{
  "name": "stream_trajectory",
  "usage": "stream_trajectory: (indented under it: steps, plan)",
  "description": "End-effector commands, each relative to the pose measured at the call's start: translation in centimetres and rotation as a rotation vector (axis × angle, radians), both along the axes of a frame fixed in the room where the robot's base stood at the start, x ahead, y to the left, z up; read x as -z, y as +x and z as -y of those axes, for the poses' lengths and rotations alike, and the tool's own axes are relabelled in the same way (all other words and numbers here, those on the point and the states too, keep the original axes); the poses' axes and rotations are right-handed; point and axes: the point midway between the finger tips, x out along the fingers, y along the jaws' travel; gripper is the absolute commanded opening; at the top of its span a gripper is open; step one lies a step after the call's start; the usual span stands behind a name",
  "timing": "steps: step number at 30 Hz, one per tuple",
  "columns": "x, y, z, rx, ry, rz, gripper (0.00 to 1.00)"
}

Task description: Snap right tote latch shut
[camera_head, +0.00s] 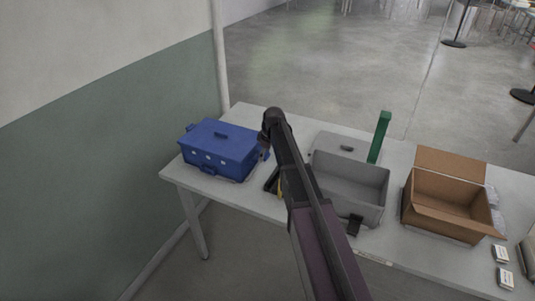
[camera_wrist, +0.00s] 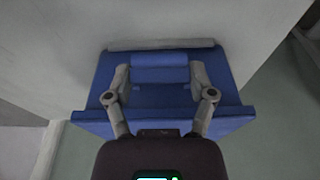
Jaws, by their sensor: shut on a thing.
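The blue lidded tote (camera_head: 215,152) stands on the left end of the table, with its lid on and a dark handle on top. My gripper (camera_wrist: 160,76) is at the tote's right end, largely hidden behind my arm in the head view. In the wrist view the tote's blue side (camera_wrist: 105,85) fills the middle. A raised blue latch (camera_wrist: 160,68) lies between my two fingers, one on each side, and the gripper is shut on it. Whether the latch is snapped down is not clear from these views.
On the table (camera_head: 180,178), a grey open bin (camera_head: 350,180) stands right of my arm, with a green upright post (camera_head: 380,138) behind it. An open cardboard box (camera_head: 440,208) is farther right, with small white boxes (camera_head: 501,254) beside it. A wall is at left.

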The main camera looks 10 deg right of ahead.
Motion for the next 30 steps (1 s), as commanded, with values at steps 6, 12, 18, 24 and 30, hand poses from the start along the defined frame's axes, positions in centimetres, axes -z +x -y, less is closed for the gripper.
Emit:
stream_trajectory:
  steps: [6, 12, 18, 24, 30]
  plan:
    - [-1.0, 0.6, -0.7, -0.005, -0.147, -0.109, 0.23]
    - [-1.4, 1.2, -1.3, -0.004, -0.296, -0.216, 0.23]
    - [-1.6, 1.6, -1.9, -0.002, -0.43, -0.312, 0.23]
    - [-1.8, 1.8, -2.3, -0.001, -0.523, -0.38, 0.23]
    - [-2.0, 1.9, -2.5, 0.001, -0.57, -0.413, 0.23]
